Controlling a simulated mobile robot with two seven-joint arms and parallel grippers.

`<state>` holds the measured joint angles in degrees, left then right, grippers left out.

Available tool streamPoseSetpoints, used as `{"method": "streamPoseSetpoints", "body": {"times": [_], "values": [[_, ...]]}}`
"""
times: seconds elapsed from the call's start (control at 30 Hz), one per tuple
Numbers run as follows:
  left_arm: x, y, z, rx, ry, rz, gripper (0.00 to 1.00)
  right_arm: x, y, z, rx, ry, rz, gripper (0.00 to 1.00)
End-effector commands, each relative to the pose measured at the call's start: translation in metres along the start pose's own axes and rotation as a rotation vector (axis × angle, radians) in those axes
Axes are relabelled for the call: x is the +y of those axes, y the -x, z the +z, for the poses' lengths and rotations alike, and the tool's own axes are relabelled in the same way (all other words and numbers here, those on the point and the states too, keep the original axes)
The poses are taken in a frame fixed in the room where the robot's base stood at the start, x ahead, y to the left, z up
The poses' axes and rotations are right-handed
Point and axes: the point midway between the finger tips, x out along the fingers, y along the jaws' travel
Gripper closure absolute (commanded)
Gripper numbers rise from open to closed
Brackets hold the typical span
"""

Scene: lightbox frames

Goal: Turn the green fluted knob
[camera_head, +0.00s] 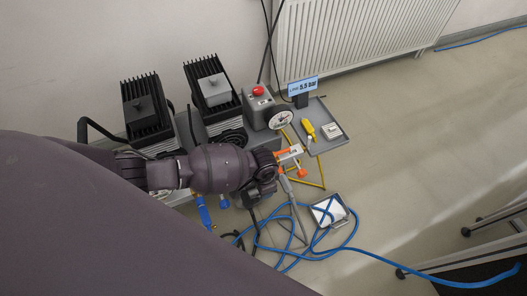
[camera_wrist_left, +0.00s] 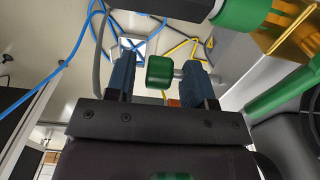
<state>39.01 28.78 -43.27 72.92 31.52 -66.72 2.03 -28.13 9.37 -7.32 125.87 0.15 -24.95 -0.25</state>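In the left wrist view, the green knob (camera_wrist_left: 160,71) shows between the two dark blue-grey fingers of my left gripper (camera_wrist_left: 158,62). The gripper is open, with a clear gap between its left finger and the knob. A short grey stem is seen between the knob and the right finger; whether that finger touches it I cannot tell. The fluting is too small to make out. In the head view, my left arm reaches in from the left over the machine, and it hides the knob and the fingertips. My right gripper is not in view.
Two black finned units (camera_head: 146,108) and a grey box with a red button (camera_head: 258,91) stand behind the arm. A grey tray (camera_head: 322,149) holds a yellow-handled tool (camera_head: 309,128). Blue hose (camera_head: 290,262) lies on the floor. Another green part (camera_wrist_left: 240,14) joins brass near the gripper.

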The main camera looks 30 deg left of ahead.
Motion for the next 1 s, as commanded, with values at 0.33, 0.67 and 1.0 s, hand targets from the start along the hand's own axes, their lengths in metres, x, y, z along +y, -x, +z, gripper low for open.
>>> {"method": "streamPoseSetpoints", "body": {"times": [0.33, 0.67, 1.0], "values": [[0.0002, -0.0001, 0.0, 0.0, 0.0, 0.0, 0.98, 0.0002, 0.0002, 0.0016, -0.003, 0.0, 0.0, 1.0], [0.0001, 0.0017, -0.0029, -0.078, -0.001, 0.0, 0.98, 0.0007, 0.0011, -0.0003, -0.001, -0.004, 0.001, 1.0], [0.0012, 0.0001, -0.0059, -0.324, 0.0, 0.002, 0.98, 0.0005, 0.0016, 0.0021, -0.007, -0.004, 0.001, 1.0]]}}
